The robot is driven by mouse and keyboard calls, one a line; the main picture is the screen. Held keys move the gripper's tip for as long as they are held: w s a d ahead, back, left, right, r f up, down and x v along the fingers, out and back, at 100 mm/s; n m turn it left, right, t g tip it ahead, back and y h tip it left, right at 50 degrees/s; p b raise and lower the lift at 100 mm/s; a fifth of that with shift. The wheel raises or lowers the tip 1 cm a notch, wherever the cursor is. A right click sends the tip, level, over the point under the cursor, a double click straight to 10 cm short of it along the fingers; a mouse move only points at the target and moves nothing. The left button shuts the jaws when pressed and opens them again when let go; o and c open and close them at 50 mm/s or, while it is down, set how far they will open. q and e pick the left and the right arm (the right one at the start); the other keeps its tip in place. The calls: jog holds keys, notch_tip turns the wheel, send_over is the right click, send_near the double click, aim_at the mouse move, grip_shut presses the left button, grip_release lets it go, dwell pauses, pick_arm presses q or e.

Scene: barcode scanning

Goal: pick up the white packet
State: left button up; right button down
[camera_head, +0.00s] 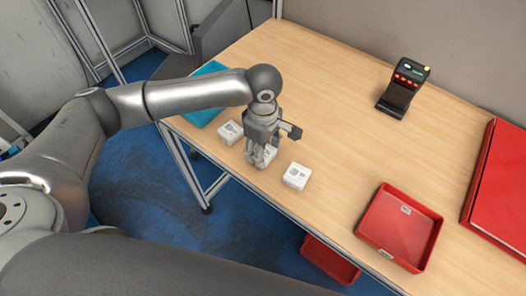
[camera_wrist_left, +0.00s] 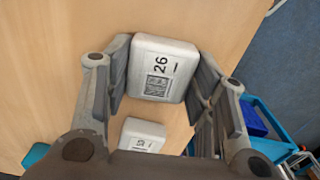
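A white packet (camera_head: 270,150) is at the near edge area of the table, partly hidden behind my left gripper (camera_head: 258,160) in the head view. In the left wrist view the white packet (camera_wrist_left: 160,70), marked 26 with a square code facing the camera, fills the gap between the fingers of my left gripper (camera_wrist_left: 160,85). One finger lies against each side of it, and the gripper looks shut on it. It appears larger than the neighbouring packet; whether it is clear of the table I cannot tell. My right gripper is not in view.
Two other white packets lie on the table (camera_head: 340,120), one left (camera_head: 230,132) and one right (camera_head: 297,176) of the gripper. A teal tray (camera_head: 206,88) is behind. A scanner (camera_head: 403,88), a red tray (camera_head: 400,228) and a red box (camera_head: 502,185) stand right. The table's middle is clear.

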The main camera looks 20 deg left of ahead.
pick_arm(q)
jog(key=c, duration=0.5)
